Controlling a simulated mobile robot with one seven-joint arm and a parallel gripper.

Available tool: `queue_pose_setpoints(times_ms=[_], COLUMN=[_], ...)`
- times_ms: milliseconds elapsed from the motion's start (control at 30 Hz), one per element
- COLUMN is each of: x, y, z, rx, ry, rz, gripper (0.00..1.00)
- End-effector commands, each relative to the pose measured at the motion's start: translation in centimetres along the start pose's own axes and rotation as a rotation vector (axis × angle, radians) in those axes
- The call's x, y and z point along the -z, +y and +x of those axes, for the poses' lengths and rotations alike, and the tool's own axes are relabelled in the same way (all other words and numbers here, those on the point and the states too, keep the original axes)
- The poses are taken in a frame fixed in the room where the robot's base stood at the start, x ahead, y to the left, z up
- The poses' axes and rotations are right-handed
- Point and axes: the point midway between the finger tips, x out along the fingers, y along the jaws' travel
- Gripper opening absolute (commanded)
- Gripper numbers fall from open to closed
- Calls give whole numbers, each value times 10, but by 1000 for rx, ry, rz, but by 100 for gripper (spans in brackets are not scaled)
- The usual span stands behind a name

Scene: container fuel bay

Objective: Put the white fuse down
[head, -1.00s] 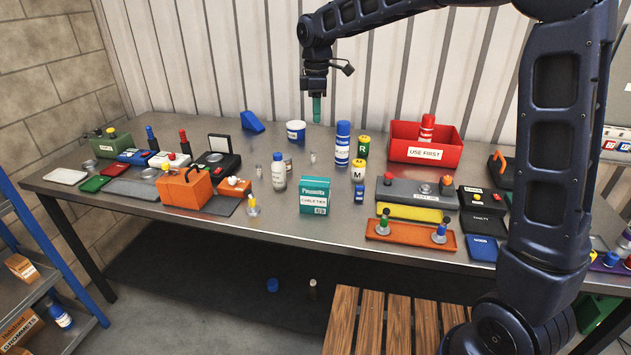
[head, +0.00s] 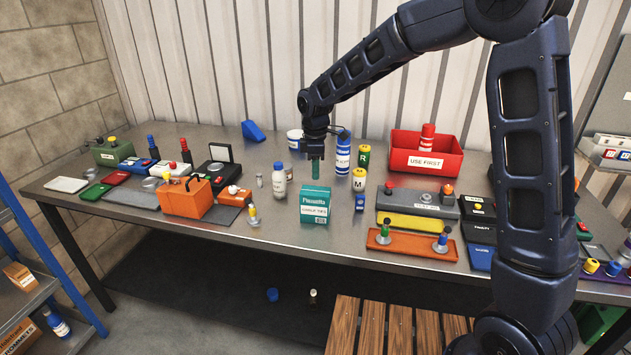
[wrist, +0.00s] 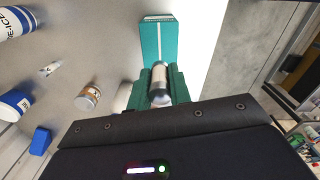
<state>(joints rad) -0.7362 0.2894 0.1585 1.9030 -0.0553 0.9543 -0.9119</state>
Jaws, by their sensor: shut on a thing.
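The teal box (wrist: 157,38) shows just beyond the fuse. In the head view the fingers hide the fuse. I cannot tell whether the fuse touches the bench.
A blue-capped white bottle (head: 279,182) and a small glass-like piece (head: 259,180) stand left of my gripper. The blue-and-white can (head: 343,150), R cylinder (head: 364,158) and M cylinder (head: 359,180) stand right. A red bin (head: 428,158) is at back right.

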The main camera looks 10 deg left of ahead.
Motion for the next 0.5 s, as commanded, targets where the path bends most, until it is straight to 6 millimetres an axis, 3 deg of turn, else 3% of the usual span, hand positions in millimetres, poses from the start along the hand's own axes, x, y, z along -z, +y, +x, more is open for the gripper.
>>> queue_pose_setpoints(times_ms=[367,500], x=[0,0], y=[0,0], z=[39,44], rx=[1,-1], ry=[-1,1], rz=[0,0], gripper=[0,0])
